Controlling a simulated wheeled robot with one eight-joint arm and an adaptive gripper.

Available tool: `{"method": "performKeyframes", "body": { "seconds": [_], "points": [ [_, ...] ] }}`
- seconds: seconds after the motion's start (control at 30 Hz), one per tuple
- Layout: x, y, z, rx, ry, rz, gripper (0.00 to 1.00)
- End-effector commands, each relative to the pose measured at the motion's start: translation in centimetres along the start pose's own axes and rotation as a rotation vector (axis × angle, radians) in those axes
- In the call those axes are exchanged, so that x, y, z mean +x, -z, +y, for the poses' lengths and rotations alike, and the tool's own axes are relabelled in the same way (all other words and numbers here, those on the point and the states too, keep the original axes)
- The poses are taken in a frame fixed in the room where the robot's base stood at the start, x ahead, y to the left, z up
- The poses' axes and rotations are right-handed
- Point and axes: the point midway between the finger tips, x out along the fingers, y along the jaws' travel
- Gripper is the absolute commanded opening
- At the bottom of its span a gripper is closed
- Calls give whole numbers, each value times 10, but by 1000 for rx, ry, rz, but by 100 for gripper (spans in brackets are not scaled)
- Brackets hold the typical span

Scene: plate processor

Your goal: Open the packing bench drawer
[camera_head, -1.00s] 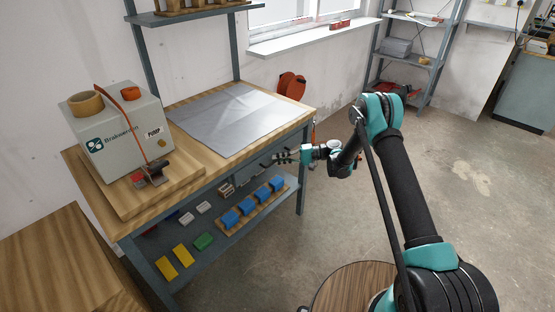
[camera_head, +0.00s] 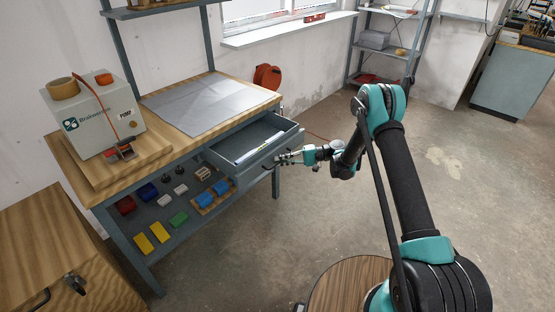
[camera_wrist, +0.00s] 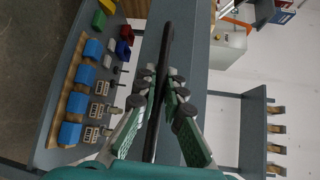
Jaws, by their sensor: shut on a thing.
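The packing bench drawer (camera_head: 262,141) is a grey tray pulled well out from under the worktop of the packing bench (camera_head: 262,97). Its inside shows from above, with a pale flat item (camera_head: 252,151) in it. My gripper (camera_head: 281,159) is at the drawer's front, to the right. In the wrist view my gripper (camera_wrist: 162,90) has its two padded fingers closed around the long dark handle bar (camera_wrist: 165,42). The grey drawer front (camera_wrist: 187,45) lies just behind the bar. The fingertip contact is small in the head view.
The bench's lower shelf (camera_head: 150,221) holds several coloured blocks and bins. A grey box machine (camera_head: 92,118) with tape and a red-handled tool stands on the bench's left. A wooden cabinet (camera_head: 50,255) stands front left. The floor right of the drawer is clear.

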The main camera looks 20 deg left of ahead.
Motion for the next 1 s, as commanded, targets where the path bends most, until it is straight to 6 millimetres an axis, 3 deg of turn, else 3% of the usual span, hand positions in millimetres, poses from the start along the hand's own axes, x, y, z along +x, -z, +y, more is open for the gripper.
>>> {"method": "performKeyframes", "body": {
  "seconds": [0.6,0.63,0.7,1.0],
  "points": [
    [-10,-7,3,0,0,3,0],
    [-10,-7,3,0,0,3,11],
    [-10,-7,2,0,0,3,19],
    [-10,-8,2,0,0,2,19]
  ]
}}
